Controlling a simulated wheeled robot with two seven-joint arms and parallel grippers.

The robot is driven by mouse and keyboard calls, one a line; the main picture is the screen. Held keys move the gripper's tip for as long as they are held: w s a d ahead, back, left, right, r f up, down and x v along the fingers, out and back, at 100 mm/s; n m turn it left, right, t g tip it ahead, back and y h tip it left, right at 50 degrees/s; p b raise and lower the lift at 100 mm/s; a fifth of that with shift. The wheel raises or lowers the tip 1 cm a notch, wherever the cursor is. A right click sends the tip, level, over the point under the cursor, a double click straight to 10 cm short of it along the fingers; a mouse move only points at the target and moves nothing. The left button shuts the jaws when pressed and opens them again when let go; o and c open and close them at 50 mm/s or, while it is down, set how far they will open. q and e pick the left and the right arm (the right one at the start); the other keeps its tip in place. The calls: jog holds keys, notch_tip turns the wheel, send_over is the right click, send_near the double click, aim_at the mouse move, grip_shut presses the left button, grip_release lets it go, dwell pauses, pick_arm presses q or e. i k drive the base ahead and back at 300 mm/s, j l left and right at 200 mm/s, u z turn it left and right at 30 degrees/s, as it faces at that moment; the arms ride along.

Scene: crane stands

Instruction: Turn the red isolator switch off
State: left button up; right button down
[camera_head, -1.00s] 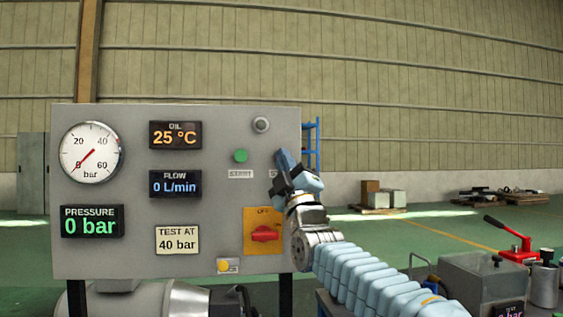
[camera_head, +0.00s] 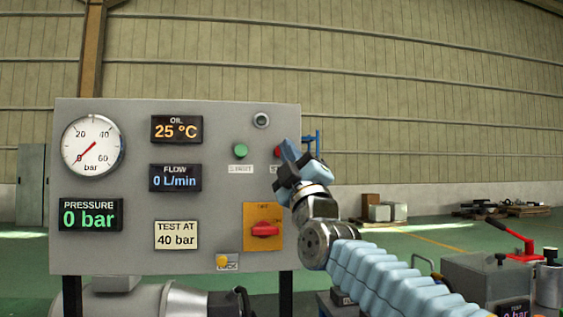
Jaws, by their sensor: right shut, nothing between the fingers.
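The red isolator switch (camera_head: 265,230) sits on a yellow-orange plate (camera_head: 250,242) at the lower right of the grey control panel (camera_head: 140,262). Its red handle lies level, pointing across the plate; the plate has OFF lettering at the top and ON at the right side. My right gripper (camera_head: 287,158) is shut and empty, above and to the right of the switch, apart from it. It overlaps the panel's right edge in the picture and partly covers the red button (camera_head: 277,152) and its label. My left gripper is out of view.
The floor behind is mostly open.

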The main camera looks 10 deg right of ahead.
aim_at(263, 229)
jog(key=k+l, duration=0.15)
jog(key=k, duration=0.35)
jog(key=k+l, duration=0.15)
jog(key=k, duration=0.35)
